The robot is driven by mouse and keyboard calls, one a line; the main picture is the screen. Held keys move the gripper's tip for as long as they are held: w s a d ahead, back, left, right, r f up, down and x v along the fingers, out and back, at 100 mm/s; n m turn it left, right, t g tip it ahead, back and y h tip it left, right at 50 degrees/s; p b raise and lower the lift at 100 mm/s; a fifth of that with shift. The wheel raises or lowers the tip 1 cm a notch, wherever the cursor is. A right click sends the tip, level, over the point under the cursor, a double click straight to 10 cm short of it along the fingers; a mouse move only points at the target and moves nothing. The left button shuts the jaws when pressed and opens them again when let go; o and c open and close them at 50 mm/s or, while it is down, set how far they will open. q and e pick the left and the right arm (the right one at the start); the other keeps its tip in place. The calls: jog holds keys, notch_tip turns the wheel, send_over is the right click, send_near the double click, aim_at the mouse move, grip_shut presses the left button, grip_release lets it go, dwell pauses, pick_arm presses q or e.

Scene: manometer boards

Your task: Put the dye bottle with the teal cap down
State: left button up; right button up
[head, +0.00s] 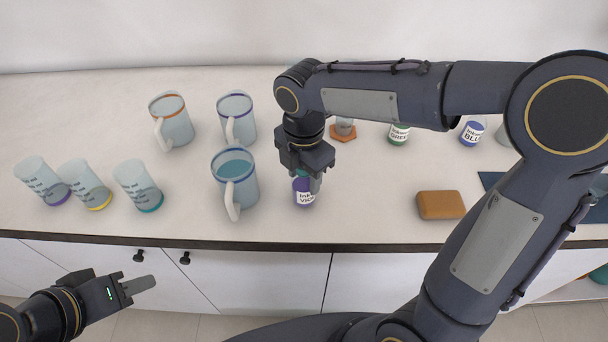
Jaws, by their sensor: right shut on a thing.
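The dye bottle (305,198) has a purple body and a white label reading "Ink" and what looks like "VIOL". A bit of teal cap shows between the fingers of my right gripper (304,177), which is shut on the bottle's top from above. The bottle is upright over the front part of the counter, just right of a blue-rimmed jug. I cannot tell whether its base touches the counter. My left gripper (140,286) is empty, low in front of the cabinet doors; its fingers overlap, so its opening is unclear.
The blue-rimmed jug (235,178) holds teal liquid. Orange-rimmed (172,122) and purple-rimmed (237,120) jugs stand behind. Several beakers (138,187) stand left. A green bottle (399,133), a blue bottle (472,132) and a brown block (440,205) are right. Counter between bottle and block is clear.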

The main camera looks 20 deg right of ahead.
jog(key=shift+f, duration=0.35)
jog(key=shift+f, duration=0.15)
jog(key=o, duration=1)
